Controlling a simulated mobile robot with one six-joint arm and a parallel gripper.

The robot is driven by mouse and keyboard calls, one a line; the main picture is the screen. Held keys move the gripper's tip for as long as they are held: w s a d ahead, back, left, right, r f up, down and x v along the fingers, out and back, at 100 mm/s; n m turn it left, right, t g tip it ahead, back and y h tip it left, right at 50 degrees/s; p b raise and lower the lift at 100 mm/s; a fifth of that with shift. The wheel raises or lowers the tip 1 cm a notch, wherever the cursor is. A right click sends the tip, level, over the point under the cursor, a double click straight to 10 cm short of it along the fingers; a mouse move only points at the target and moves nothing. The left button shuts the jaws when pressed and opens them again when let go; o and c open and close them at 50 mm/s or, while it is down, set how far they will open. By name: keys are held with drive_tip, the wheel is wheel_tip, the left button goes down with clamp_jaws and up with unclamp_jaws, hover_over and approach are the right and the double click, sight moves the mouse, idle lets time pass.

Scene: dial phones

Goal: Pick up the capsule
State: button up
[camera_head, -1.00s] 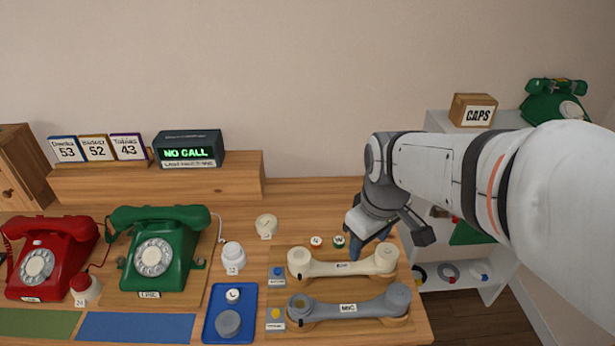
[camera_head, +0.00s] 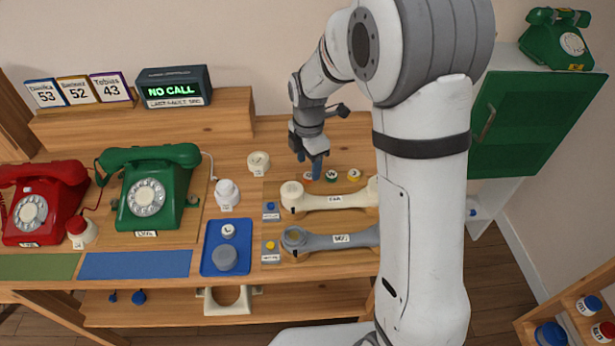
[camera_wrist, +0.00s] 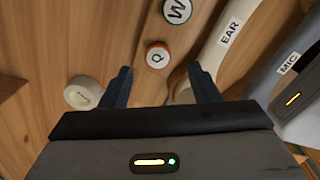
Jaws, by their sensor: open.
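Nothing in view is labelled a capsule, so I cannot tell which round piece it is. A small white disc marked Q with an orange-red rim (camera_wrist: 157,56) lies on the wood, also in the head view (camera_head: 308,176). A disc marked W with a green rim (camera_wrist: 177,10) is beside it, also in the head view (camera_head: 332,176). A cream round piece (camera_head: 258,161) lies to their left. A grey round piece (camera_head: 225,259) is in the blue tray (camera_head: 207,262). My gripper (camera_head: 309,168) is open and empty above the Q disc, its blue fingers (camera_wrist: 161,86) apart.
Cream (camera_head: 330,197) and grey (camera_head: 325,241) handsets lie in front of my gripper. Green (camera_head: 150,190) and red (camera_head: 38,200) phones stand left. My arm hides the table's right side. A green cabinet door (camera_head: 525,110) is at right.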

sight(309, 175)
wheel_tip(309, 175, down, 4)
drive_tip(key=shift+w+d, duration=0.1)
drive_tip(key=shift+w, duration=0.05)
drive_tip(key=shift+c, duration=0.5)
drive_tip(key=c, duration=0.9)
